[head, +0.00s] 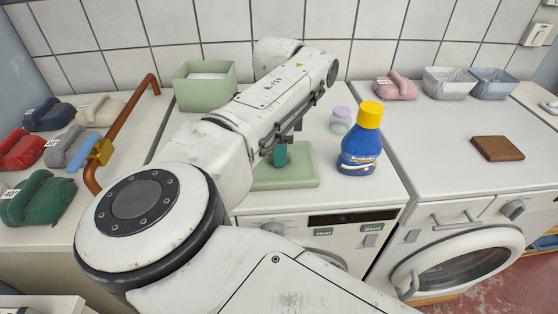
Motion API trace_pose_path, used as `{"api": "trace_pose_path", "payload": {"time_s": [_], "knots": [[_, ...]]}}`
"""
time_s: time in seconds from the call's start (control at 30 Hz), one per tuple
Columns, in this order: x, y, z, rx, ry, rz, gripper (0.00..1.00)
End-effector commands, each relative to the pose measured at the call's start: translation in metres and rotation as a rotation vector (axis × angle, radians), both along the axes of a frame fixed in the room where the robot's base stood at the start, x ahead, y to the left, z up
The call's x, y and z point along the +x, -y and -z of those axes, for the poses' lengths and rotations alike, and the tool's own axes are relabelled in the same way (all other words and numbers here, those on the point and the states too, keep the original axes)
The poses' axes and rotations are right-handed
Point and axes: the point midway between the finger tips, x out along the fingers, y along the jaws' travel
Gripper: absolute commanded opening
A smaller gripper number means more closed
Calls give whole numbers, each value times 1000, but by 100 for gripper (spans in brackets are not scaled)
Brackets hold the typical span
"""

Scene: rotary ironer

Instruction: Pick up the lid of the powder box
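The powder box (203,92) is a pale green open box with white powder (207,76) inside, at the back of the left washing machine's top. Its lid (303,170) is a flat pale green slab apart from the box, nearer the front of that top, and it looks flat on the surface. A darker teal knob (280,155) stands on the lid. My gripper (276,147) points down right at the knob, its fingers close to it. The arm hides part of the lid and knob, and I cannot tell whether the fingers are closed on the knob.
A blue bottle with yellow cap (360,148) and a lilac-capped jar (341,120) stand right of the lid. A copper pipe with brass valve (100,152) rises at left beside folded bundles (42,197). A brown block (497,148) lies on the right machine.

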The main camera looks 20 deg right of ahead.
Motion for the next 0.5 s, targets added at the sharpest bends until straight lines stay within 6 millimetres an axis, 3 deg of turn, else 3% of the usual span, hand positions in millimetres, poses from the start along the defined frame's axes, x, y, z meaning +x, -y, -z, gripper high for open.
{"api": "trace_pose_path", "payload": {"time_s": [0.3,0.5], "knots": [[0,0,0,0,0,0,0],[0,0,-1,0,1,0,0]]}}
